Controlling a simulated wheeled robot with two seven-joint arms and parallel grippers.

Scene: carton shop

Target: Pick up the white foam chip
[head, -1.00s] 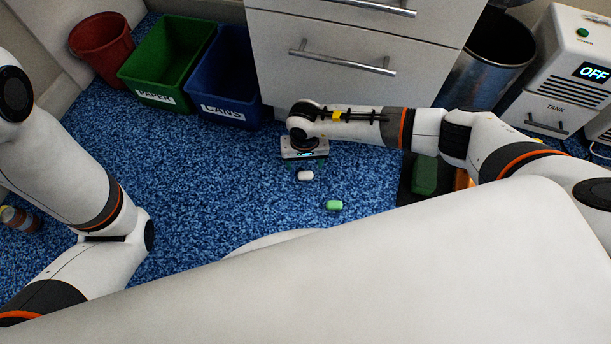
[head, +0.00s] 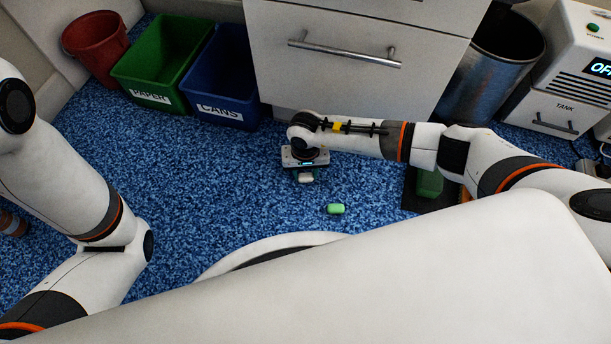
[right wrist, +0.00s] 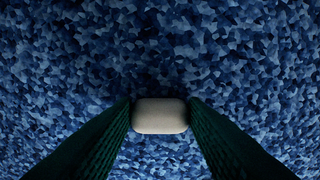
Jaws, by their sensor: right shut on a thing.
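The white foam chip (right wrist: 160,116) is a small rounded off-white block. In the right wrist view it lies between the two dark green fingers of my right gripper (right wrist: 161,118), which are shut on it from both sides. In the head view the chip (head: 306,178) shows just below the body of my right gripper (head: 305,174), low over the blue carpet. I cannot tell whether the chip touches the carpet. My left arm is at the left of the head view, and its gripper is out of sight.
A green foam chip (head: 335,209) lies on the blue carpet (head: 230,190) nearby. A green bin (head: 150,95), a blue bin (head: 222,112), a red bucket (head: 92,45) and a drawer cabinet (head: 350,85) stand behind. A metal bin (head: 480,85) and a white tank unit (head: 550,75) are at right.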

